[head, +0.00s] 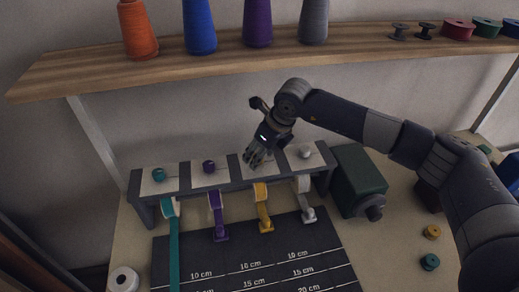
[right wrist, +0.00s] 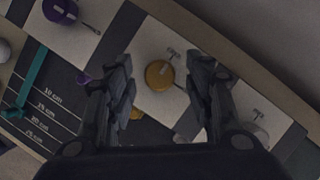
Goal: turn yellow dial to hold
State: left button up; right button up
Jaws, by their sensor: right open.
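The yellow dial (right wrist: 159,75) is a round knob on a pale plate, seen in the right wrist view between the two fingers of my right gripper (right wrist: 161,88). The fingers are open, with a gap on each side of the dial. Small dark marks (right wrist: 173,53) are on the plate near the dial; I cannot read them or tell where the dial points. In the head view my right gripper (head: 257,160) is over the third plate of the dial bench (head: 228,180) and hides the yellow dial. My left gripper is not in view.
Beside it are a purple dial (head: 209,166), a teal dial (head: 159,174) and a pale grey dial (head: 305,152). A yellow ribbon guide (head: 263,208) hangs in front. A dark green box (head: 357,180) stands right of the bench. A wooden shelf (head: 150,65) with spools runs above.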

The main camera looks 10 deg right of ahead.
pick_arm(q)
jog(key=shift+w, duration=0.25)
pick_arm(e)
jog(key=shift+f, duration=0.15)
jog(key=shift+c, duration=0.5)
jog(key=c, duration=1)
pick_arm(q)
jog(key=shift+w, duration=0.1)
pick_arm(e)
jog(key=shift+o, duration=0.2)
